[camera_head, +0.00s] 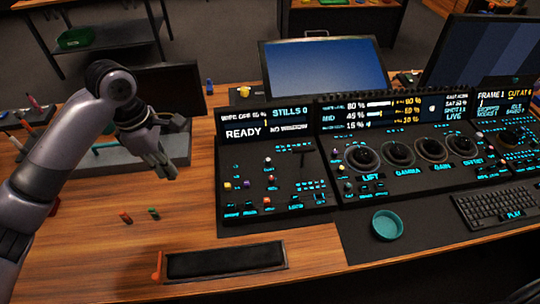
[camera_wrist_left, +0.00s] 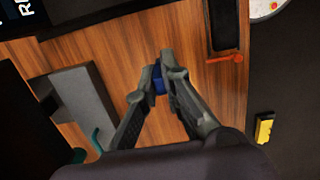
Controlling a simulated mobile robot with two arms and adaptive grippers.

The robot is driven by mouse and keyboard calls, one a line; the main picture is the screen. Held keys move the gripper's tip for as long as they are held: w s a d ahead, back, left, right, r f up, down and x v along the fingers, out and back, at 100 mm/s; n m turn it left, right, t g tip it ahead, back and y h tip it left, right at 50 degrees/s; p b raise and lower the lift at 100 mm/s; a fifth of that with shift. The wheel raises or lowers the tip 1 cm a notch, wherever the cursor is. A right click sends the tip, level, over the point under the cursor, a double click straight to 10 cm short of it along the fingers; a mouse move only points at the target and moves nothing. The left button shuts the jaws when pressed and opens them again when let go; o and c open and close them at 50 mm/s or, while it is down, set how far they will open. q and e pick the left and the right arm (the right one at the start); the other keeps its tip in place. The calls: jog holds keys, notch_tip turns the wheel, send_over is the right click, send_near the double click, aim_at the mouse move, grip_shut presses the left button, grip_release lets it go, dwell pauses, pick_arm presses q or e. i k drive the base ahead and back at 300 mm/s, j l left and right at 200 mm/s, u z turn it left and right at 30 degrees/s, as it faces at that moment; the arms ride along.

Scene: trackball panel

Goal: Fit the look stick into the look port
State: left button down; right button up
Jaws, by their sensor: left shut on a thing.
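My left gripper (camera_head: 162,170) hangs over the wooden desk, left of the dark control panel. In the left wrist view its fingertips (camera_wrist_left: 163,82) are shut on a small blue piece (camera_wrist_left: 158,79). I take this piece to be the look stick; most of it is hidden between the fingers. In the head view it cannot be made out. A red stick (camera_head: 125,218) and a green stick (camera_head: 154,213) lie on the desk below the gripper. No opening can be clearly told as the look port. My right gripper is not in view.
The control panel (camera_head: 228,170) is to the right. A black padded rest (camera_head: 225,260) lies at the front edge. Bare desk lies between.

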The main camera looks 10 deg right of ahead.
aim_at(318, 200)
jog(key=k+l, duration=0.1)
jog(key=l, duration=1.8)
